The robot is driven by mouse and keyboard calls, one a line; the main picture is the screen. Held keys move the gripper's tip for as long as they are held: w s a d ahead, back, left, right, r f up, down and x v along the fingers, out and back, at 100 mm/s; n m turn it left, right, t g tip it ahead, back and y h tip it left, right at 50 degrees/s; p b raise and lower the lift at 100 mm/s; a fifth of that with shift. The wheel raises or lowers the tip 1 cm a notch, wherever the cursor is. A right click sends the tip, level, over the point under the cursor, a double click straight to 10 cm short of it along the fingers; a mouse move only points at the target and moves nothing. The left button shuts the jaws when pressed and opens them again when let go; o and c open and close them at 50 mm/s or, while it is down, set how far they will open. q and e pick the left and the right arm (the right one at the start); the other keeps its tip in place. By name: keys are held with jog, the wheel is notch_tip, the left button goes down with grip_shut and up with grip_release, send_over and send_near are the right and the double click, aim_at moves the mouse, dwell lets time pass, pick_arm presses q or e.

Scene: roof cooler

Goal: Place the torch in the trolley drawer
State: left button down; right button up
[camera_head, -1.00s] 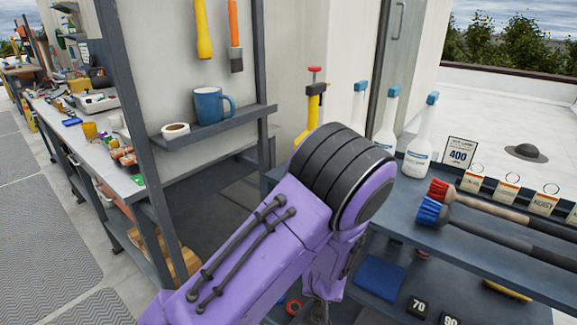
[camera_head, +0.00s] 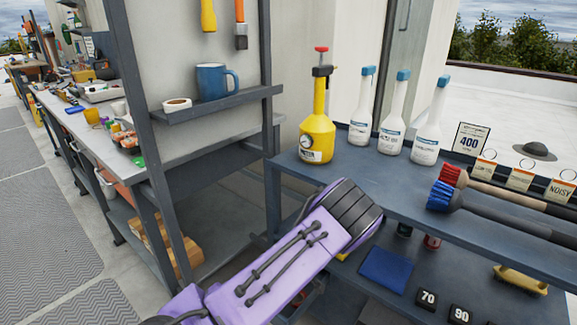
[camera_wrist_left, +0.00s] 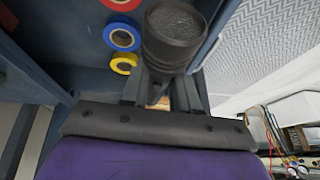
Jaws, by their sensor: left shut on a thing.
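The torch (camera_wrist_left: 174,38) is a black ribbed cylinder in the left wrist view. My left gripper (camera_wrist_left: 162,92) is shut on it, and the round end of the torch faces the wrist camera. In the head view my left arm hides the gripper and torch. The trolley (camera_head: 400,168) is blue-grey with an upper and a lower shelf. An open, drawer-like part (camera_head: 312,297) shows just beside my forearm, mostly hidden. In the left wrist view, red, blue (camera_wrist_left: 122,38) and yellow (camera_wrist_left: 123,65) tape rolls lie beside the torch on a blue-grey surface. My right gripper is not in view.
The lower shelf holds a blue cloth (camera_head: 386,270) and black number blocks (camera_head: 427,299). A rack with a mug (camera_head: 212,82) stands left.

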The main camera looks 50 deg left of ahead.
pick_arm(q)
notch_tip(320, 180, down, 9)
jog(key=shift+r+b, duration=0.15)
jog(key=shift+b, duration=0.5)
jog(key=c, duration=1.1)
grip_release()
jog(key=p+v, duration=0.1)
jog(key=v, duration=1.1)
jog(key=shift+r+p, duration=0.1)
jog(key=shift+p, duration=0.3)
